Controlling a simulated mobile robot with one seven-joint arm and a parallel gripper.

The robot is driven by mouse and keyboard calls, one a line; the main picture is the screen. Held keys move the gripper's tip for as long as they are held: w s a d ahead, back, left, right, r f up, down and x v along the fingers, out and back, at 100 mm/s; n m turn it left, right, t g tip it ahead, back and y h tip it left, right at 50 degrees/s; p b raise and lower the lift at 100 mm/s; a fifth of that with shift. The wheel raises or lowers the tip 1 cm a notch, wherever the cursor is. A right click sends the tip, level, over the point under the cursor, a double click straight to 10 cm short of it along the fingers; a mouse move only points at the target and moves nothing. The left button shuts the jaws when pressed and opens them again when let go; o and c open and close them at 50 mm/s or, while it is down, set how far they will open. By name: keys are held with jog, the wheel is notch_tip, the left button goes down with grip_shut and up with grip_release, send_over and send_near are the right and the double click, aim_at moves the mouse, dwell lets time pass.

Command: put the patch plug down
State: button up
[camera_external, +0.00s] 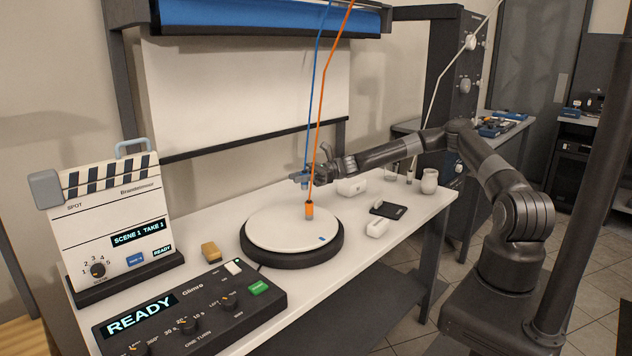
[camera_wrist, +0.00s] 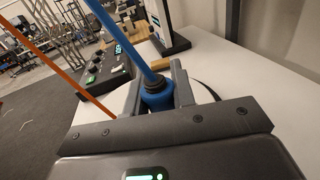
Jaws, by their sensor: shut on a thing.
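My gripper (camera_external: 303,177) is shut on a blue plug with a blue cable (camera_external: 314,95) rising from it. In the wrist view, the blue plug (camera_wrist: 157,92) sits between the two dark fingers of my gripper (camera_wrist: 156,82). It is held in the air above the back of the round white turntable disc (camera_external: 275,233). The orange cable also shows in the wrist view (camera_wrist: 65,68). The task does not say which plug colour it means.
A control box (camera_external: 190,312) reading READY and a clapper-style slate (camera_external: 115,225) stand at left, with a tan block (camera_external: 211,252) nearby. A white case (camera_external: 351,186), black pad (camera_external: 388,209), small white object (camera_external: 377,227) and white cup (camera_external: 429,182) stand right of the turntable.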

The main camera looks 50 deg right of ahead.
jog(key=a+f, duration=0.1)
jog(key=w+a+f, duration=0.1)
jog(key=a, duration=0.1)
jog(key=a+f, duration=0.1)
jog(key=a, duration=0.1)
jog(key=shift+w+a+f, duration=0.15)
jog(key=shift+w+f, duration=0.05)
jog(key=shift+w, duration=0.1)
jog(key=shift+f, duration=1.95)
jog(key=o, duration=1)
jog(key=v, duration=1.2)
